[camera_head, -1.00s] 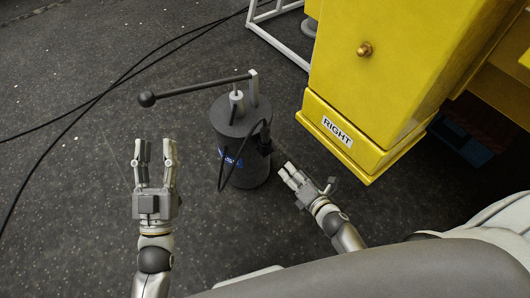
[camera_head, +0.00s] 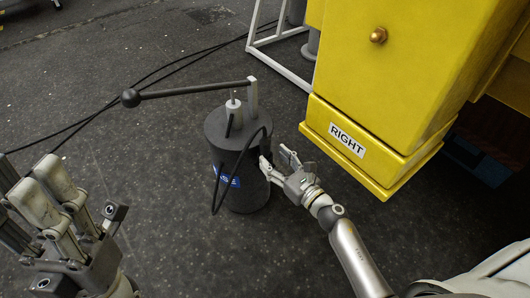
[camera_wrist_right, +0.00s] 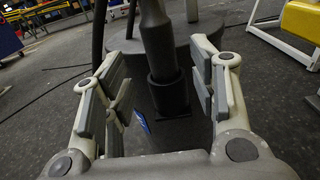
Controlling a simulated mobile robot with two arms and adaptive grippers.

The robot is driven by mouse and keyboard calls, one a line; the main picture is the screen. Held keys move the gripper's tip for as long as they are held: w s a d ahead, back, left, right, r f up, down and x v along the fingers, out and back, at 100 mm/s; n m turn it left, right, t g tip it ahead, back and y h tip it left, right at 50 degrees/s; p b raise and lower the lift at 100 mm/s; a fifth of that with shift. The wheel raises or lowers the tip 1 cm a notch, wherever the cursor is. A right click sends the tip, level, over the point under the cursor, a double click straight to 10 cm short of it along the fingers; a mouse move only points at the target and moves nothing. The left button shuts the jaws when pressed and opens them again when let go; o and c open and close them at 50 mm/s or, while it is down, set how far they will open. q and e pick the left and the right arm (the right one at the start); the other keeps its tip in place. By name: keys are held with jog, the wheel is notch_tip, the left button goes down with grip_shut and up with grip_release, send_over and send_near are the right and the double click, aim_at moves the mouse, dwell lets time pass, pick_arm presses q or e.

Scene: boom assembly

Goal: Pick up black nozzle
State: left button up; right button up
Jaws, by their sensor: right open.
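The black nozzle (camera_wrist_right: 158,45) stands upright in a dark holder on the side of the grey cylindrical pump (camera_wrist_right: 180,132), in the right wrist view. In the head view the nozzle (camera_head: 265,167) is small and dark on the pump's right side. My right gripper (camera_head: 288,158) is open beside it; in the right wrist view its fingers (camera_wrist_right: 160,90) stand on either side of the nozzle and holder, with gaps on both sides. My left gripper (camera_head: 48,190) is large at the lower left of the head view, away from the pump; its finger gap is unclear.
A long lever with a ball end (camera_head: 131,98) reaches left from the pump's top. A black hose (camera_head: 216,190) loops down its front. The yellow block labelled RIGHT (camera_head: 385,150) stands close to the right. Cables lie on the dark floor behind; a white frame (camera_head: 280,40) stands behind.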

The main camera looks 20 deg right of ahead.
aim_at(269, 151)
jog(key=shift+x, duration=2.7)
jog(key=shift+d+r, duration=0.15)
jog(key=shift+r, duration=0.05)
grip_shut()
